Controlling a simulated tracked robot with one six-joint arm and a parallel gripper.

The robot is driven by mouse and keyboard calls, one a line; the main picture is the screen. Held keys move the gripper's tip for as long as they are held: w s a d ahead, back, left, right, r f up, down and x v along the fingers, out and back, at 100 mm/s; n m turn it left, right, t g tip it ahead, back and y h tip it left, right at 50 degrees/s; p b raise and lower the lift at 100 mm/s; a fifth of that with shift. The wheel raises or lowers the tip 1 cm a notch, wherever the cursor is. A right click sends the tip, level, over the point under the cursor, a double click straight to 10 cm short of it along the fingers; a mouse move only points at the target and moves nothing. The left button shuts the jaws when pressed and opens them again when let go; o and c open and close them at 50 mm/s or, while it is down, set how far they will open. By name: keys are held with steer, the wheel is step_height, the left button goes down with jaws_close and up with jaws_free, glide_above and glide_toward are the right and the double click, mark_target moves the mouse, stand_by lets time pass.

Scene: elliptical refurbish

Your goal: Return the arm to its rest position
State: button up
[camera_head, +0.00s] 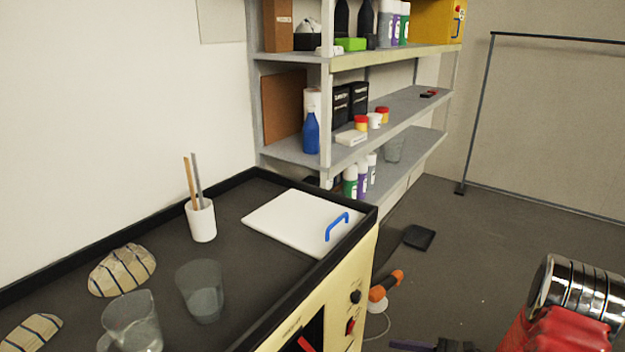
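My gripper is not in view; no fingertips show anywhere in the head camera view. A ribbed silver cylinder on a red body fills the lower right corner, close to the camera. I cannot tell from this view whether it belongs to my arm. The arm's pose cannot be read here.
A dark-topped bench (255,262) with a raised black rim holds a white lidded panel (290,220) with a blue handle, a white cup (201,220) and clear beakers (200,292). Grey shelves (415,105) stand behind. An orange-and-black tool (385,286) is beside the bench.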

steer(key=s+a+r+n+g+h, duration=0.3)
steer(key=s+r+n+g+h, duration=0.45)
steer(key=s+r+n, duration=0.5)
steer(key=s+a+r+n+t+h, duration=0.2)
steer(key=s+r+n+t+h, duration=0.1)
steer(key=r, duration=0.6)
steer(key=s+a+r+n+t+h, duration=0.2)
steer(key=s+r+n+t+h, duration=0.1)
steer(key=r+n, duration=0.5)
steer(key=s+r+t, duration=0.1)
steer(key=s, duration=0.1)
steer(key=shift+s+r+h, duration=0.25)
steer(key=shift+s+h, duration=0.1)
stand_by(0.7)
